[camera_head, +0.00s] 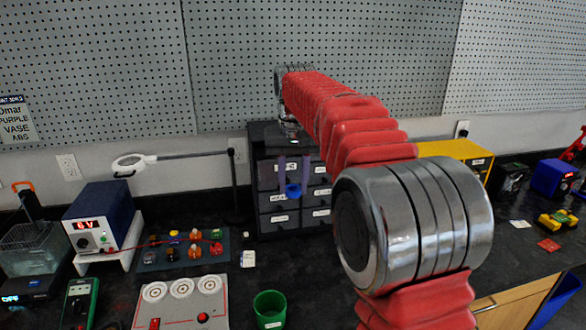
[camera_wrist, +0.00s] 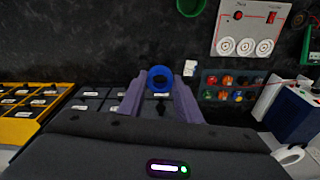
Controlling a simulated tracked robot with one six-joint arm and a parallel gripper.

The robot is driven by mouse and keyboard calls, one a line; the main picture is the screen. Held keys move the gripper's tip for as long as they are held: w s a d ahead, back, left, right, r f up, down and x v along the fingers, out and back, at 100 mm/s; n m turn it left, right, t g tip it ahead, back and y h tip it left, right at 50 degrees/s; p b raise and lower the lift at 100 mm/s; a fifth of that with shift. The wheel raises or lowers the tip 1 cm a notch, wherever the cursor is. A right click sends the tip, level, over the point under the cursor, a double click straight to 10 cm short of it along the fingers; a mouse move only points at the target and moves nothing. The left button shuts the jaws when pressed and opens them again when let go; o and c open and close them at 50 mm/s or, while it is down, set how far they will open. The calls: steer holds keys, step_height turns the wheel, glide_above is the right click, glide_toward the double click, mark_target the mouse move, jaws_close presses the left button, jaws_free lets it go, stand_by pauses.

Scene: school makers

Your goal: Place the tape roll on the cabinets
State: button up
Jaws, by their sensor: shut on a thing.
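The tape roll is a small blue ring (camera_wrist: 160,79), held between the tips of my gripper's two purple fingers (camera_wrist: 160,92) in the wrist view. In the head view the blue roll (camera_head: 292,190) hangs at the lower end of my gripper (camera_head: 293,184), in front of the dark cabinet's drawer fronts. The dark cabinet (camera_head: 262,175) has several labelled drawers and stands against the wall; it also shows in the wrist view (camera_wrist: 92,104), partly hidden by my gripper. A yellow cabinet (camera_head: 457,149) stands to its right, partly hidden by my arm; it also shows in the wrist view (camera_wrist: 40,87).
A green cup (camera_head: 269,309), a white panel with dials (camera_head: 185,299), a knob board (camera_head: 182,250) and a blue-and-white power supply (camera_head: 100,221) stand on the black bench. A soldering lamp arm (camera_head: 180,156) reaches left of the dark cabinet. Pegboard covers the back wall.

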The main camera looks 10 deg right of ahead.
steer(key=w+f, duration=0.2)
steer(key=f, duration=0.8)
steer(key=w+f+n, duration=0.1)
steer(key=w+f, duration=0.1)
steer(key=f, duration=0.9)
steer(key=shift+d+n, duration=0.2)
steer(key=shift+n, duration=0.1)
steer(key=shift+f, duration=0.1)
steer(key=shift+a, duration=0.15)
